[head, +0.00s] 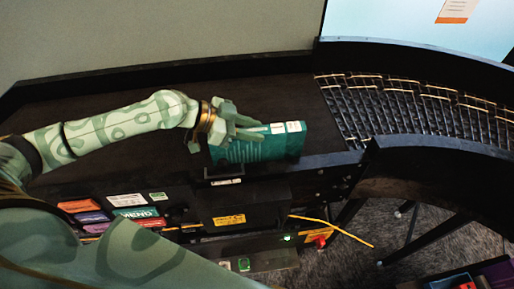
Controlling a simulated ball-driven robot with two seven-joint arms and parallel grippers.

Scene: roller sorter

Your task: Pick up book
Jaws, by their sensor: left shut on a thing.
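The book (270,144) is teal with pale marks and white labels along its top edge. It stands on its long edge at the front of the dark conveyor belt, close to the front rail. My left gripper (236,132) comes in from the left and is shut on the book's upper left part. The fingers cover some of its top edge there. I cannot tell whether the book's bottom touches the belt. My right gripper does not show in the head view.
A curved roller track (400,105) joins the belt on the right. A black box (238,205) with a yellow label hangs beneath the belt. The belt behind the book is clear.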

